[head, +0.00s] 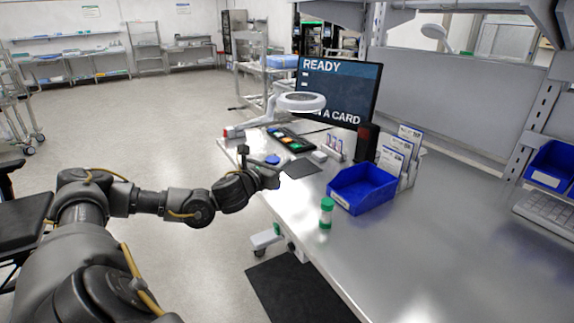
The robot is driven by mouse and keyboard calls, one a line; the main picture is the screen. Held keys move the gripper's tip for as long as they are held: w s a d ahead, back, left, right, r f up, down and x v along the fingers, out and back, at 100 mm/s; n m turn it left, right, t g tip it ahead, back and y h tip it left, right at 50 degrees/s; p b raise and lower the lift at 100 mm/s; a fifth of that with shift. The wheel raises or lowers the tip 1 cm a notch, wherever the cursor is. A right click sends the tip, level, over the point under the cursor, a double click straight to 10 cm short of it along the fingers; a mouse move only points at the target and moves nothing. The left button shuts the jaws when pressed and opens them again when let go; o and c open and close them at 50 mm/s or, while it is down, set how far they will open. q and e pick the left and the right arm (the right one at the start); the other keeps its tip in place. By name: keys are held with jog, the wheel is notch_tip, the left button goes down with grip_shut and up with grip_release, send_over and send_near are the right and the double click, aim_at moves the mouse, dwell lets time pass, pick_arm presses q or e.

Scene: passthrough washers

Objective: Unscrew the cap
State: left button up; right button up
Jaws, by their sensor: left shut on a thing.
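A small bottle (326,214) stands upright on the metal bench (400,268) near its front edge, with a green top, a pale middle and a green lower part. Its green top (326,202) looks like a cap and sits on it. My left gripper (274,178) is over the bench's left edge, left of the bottle and apart from it. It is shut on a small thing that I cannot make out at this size. My right gripper is not in view.
A blue bin (362,188) stands just behind the bottle, with cards (398,155) in a holder beside it. A small blue round thing (272,159) shows just beyond my left gripper. A monitor (338,90) and a ring lamp (300,102) stand farther back. The bench's right front is clear.

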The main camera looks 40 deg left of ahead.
pick_arm(q)
jog(key=shift+s+r, duration=0.2)
jog(key=shift+s, duration=0.2)
jog(key=o, duration=0.3)
grip_shut()
jog(key=s+d+f+m+g+h, duration=0.1)
jog(key=s+d+f+m+h, duration=0.2)
jog(key=d, duration=0.6)
jog(key=s+d+f+m+h, duration=0.1)
jog(key=d+f+m+h, duration=0.1)
jog(key=d+h, duration=0.5)
jog(key=s+d+f+m+g+h, duration=0.1)
jog(key=s+d+f+m+h, duration=0.15)
jog(key=d, duration=0.85)
jog(key=s+d+f, duration=0.3)
jog(key=s+f, duration=0.1)
jog(key=f, duration=0.1)
